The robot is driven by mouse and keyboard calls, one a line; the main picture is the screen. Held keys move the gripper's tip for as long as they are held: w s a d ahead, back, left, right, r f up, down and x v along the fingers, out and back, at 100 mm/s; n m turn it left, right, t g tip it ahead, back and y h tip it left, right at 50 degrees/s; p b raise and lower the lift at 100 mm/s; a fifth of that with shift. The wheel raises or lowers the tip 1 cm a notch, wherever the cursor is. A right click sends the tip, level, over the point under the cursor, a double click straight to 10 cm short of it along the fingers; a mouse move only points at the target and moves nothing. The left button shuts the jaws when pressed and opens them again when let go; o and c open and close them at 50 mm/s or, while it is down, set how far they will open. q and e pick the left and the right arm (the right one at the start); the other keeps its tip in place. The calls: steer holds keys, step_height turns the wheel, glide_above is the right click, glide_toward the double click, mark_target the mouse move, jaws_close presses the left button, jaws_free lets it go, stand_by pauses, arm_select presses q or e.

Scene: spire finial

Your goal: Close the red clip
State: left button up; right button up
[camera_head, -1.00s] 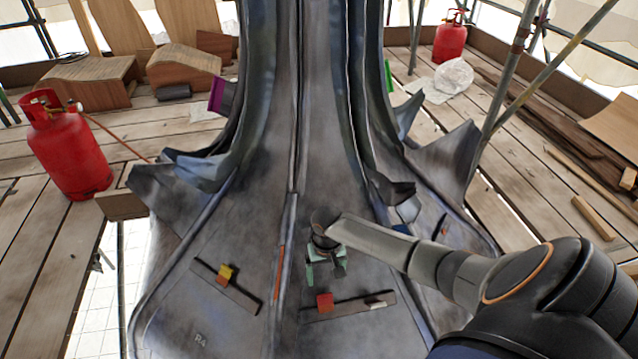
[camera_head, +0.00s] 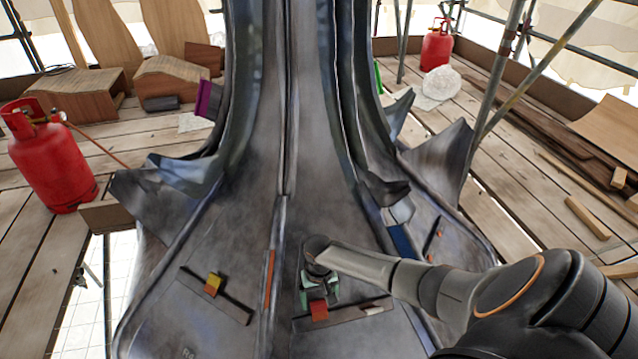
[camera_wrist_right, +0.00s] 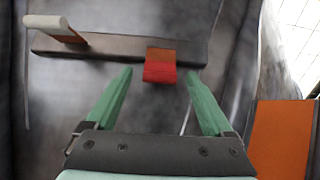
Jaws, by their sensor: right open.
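The red clip (camera_head: 319,311) is a small red block on a dark bar (camera_head: 350,314) fixed to the grey sheet-metal base of the spire. In the right wrist view the red clip (camera_wrist_right: 160,72) has a red face and an orange part above it, and stands out from the bar (camera_wrist_right: 110,48). My right gripper (camera_head: 318,292) has green fingers and is open just behind the clip. In the wrist view its fingertips (camera_wrist_right: 158,84) are on either side of the clip, with gaps on both sides; contact does not show. My left gripper is not in view.
A pale peg (camera_wrist_right: 47,22) stands at the bar's other end. A second bar with a yellow-and-orange clip (camera_head: 213,284) lies left, beyond a raised seam with an orange strip (camera_head: 269,275). Flared metal fins (camera_head: 440,160) rise at the right. Red gas bottles (camera_head: 50,160) stand on the planks.

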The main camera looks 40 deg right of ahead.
mark_target(319, 305)
steer(key=shift+f+b, duration=0.55)
steer(key=shift+f, duration=1)
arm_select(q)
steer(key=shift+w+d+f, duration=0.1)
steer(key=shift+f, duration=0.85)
